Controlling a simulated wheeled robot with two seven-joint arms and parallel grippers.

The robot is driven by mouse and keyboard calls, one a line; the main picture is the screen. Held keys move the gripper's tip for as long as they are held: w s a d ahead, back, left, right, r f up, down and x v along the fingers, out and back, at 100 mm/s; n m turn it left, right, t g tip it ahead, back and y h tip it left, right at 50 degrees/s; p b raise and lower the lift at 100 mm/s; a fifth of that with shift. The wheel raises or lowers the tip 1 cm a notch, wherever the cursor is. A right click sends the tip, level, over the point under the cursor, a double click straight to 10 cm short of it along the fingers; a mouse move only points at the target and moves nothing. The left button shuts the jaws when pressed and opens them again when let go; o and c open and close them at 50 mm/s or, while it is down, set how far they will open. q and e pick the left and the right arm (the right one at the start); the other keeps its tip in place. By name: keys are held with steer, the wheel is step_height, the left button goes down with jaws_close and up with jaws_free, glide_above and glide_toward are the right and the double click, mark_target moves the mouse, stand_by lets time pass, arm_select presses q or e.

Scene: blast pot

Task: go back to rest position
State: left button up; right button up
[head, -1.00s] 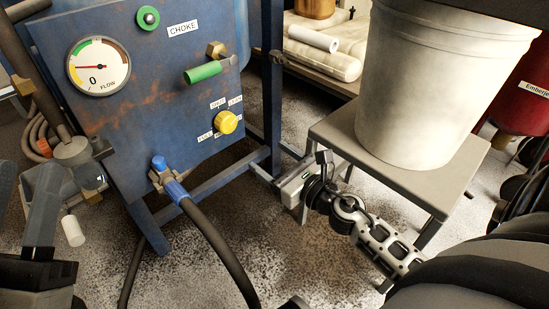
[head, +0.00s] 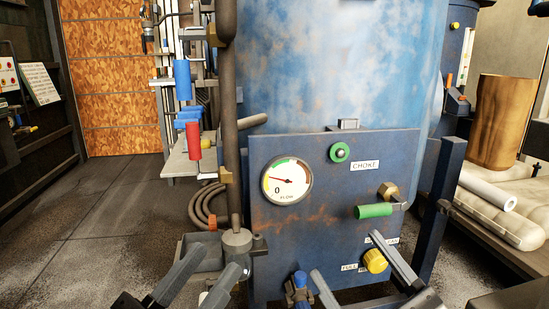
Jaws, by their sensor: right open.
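My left gripper (head: 219,260) is at the bottom, left of the blue panel. Its two dark fingers point up and stand apart, with nothing seen held. My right gripper (head: 345,254) is at the bottom in front of the panel, its fingers wide apart and empty. The right finger overlaps the labels beside the yellow knob (head: 375,260) in the picture; I cannot tell whether it touches anything.
A large blue tank (head: 340,70) rises behind the panel. A dark vertical pipe (head: 228,120) and coiled hose (head: 203,207) stand at its left. A blue valve (head: 299,290) sits low between the grippers. The floor (head: 110,210) at left is open.

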arm_select(q)
step_height(320, 180, up, 3)
steer(key=w+a+n+g+y+p, duration=0.35)
steer(key=y+p, duration=0.25)
steer(key=p, duration=1.3)
arm_select(e)
step_height(320, 180, up, 5)
steer(key=m+g+h, duration=0.4)
steer(key=m, duration=0.4)
arm_select(q)
steer(key=s+a+f+n+g+y+p, duration=0.2)
steer(key=s+p, duration=0.6)
steer(key=p, duration=0.8)
steer(key=a+g+y, duration=0.1)
steer(key=g+y, duration=0.1)
steer(key=g, duration=0.1)
steer(key=shift+p, duration=0.35)
arm_select(e)
steer(key=s+d+f+m+g+h, duration=0.1)
steer(key=s+d+m+g+h, duration=0.1)
steer(key=s+d+g+h, duration=0.2)
steer(key=s+g, duration=0.1)
steer(key=s, duration=0.2)
steer(key=shift+s+f+m, duration=0.3)
steer(key=shift+f, duration=0.05)
arm_select(q)
steer(key=shift+w+d, duration=0.1)
steer(key=shift+c, duration=0.3)
